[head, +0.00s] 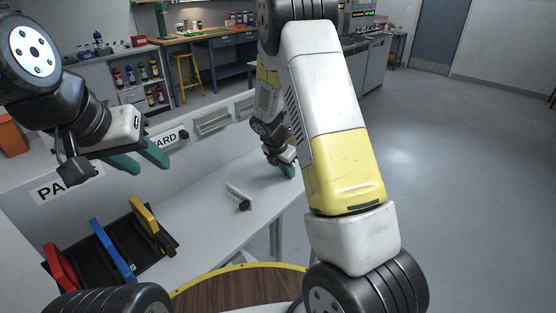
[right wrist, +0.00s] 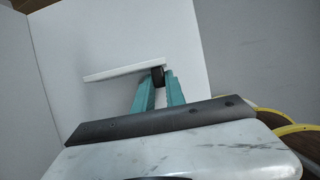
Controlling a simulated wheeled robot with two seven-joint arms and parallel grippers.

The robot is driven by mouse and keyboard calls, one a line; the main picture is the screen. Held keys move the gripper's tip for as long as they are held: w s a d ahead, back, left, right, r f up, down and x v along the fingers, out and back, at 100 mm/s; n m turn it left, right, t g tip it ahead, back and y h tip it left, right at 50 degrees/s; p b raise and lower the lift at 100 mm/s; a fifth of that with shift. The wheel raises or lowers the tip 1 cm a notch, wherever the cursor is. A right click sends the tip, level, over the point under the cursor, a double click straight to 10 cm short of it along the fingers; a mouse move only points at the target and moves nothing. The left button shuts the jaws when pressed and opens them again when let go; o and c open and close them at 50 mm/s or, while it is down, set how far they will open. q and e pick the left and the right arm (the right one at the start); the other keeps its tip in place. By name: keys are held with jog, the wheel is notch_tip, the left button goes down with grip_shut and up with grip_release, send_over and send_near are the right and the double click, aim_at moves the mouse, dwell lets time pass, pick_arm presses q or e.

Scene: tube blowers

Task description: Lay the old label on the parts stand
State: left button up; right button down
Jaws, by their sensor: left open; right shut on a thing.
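My right gripper (right wrist: 162,78) is shut on a dark knob of a thin white label plate (right wrist: 112,73), seen nearly edge-on in the right wrist view. No lettering shows on it. In the head view my right gripper (head: 287,169) is over the right end of a long white table (head: 190,222), which looks like the parts stand; the plate is hidden there. In the right wrist view, a white surface (right wrist: 105,35) lies behind the plate; I cannot tell if they touch. My left gripper (head: 145,160) is open and empty, raised at the left.
A white piece with a dark end (head: 238,197) lies on the table, left of my right gripper. A black rack (head: 118,248) with red, blue and yellow pieces stands at the left. A lettered sign (head: 165,138) and an empty-looking holder (head: 212,122) are on the wall behind.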

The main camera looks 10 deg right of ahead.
jog(key=c, duration=1.4)
grip_release()
jog(key=shift+f, duration=0.1)
jog(key=s+a+r+m+y, duration=0.1)
jog(key=s+r+m, duration=0.35)
jog(key=r, duration=0.55)
jog(key=s+a+r+m+y, duration=0.1)
jog(key=s+r+m, duration=0.3)
jog(key=r, duration=0.5)
jog(key=s+r+m+t+y, duration=0.1)
jog(key=s+r+m, duration=0.2)
jog(key=s+m, duration=0.2)
jog(key=s+a+r+m+t+y, duration=0.1)
jog(key=s+r+m, duration=0.2)
jog(key=s+m, duration=0.3)
jog(key=s+a+r+m+t+y, duration=0.1)
jog(key=s+r+m, duration=0.3)
jog(key=s, duration=0.6)
jog(key=shift+m+t+y, duration=0.3)
jog(key=shift+m+y, duration=0.1)
jog(key=shift+m, duration=0.35)
